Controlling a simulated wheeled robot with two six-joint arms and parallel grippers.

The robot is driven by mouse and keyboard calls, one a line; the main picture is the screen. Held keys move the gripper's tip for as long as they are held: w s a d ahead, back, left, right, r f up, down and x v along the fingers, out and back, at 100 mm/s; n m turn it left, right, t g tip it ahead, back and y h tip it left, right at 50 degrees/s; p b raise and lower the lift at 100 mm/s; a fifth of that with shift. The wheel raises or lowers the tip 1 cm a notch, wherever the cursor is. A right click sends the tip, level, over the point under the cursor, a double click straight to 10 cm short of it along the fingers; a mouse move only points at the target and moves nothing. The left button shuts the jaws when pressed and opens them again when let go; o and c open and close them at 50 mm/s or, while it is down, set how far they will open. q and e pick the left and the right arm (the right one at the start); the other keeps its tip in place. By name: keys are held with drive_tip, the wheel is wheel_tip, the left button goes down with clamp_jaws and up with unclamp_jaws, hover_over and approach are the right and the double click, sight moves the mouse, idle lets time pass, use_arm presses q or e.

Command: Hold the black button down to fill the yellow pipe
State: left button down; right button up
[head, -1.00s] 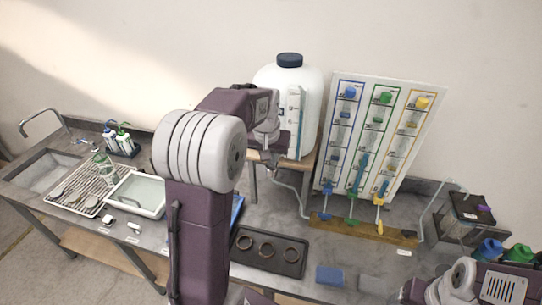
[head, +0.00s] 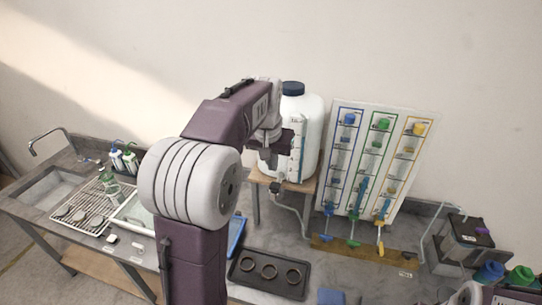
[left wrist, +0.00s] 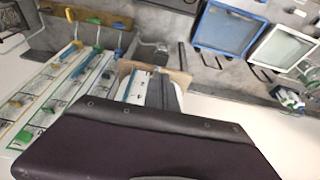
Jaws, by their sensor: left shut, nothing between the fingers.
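The yellow pipe is the right-hand column (head: 409,155) of the white board, with a yellow knob on top and a yellow valve handle at its foot. Beside it stand a green column (head: 373,160) and a blue column (head: 342,165). A white tank (head: 309,112) with a dark blue cap stands on a wooden stand left of the board. I cannot make out a black button. My right gripper is out of view.
A black tray with three rings (head: 243,283) lies in front of the stand. A clear box with a dark lid (head: 468,233) stands right of the board. A drying rack (head: 63,222) and a sink (head: 50,188) are at the left. A tube runs from the tank toward the board.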

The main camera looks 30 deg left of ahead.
use_arm(q)
drive_tip(key=shift+w+v, duration=0.15)
drive_tip(key=shift+v, duration=0.65)
drive_tip(key=shift+w+v, duration=0.15)
drive_tip(key=shift+v, duration=0.7)
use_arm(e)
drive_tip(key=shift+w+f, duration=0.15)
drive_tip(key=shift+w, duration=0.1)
use_arm(q)
drive_tip(key=shift+w+a, duration=0.15)
drive_tip(key=shift+w, duration=0.05)
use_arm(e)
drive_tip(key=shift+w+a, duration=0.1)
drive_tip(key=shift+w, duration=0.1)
use_arm(q)
drive_tip(key=shift+s+r, duration=0.1)
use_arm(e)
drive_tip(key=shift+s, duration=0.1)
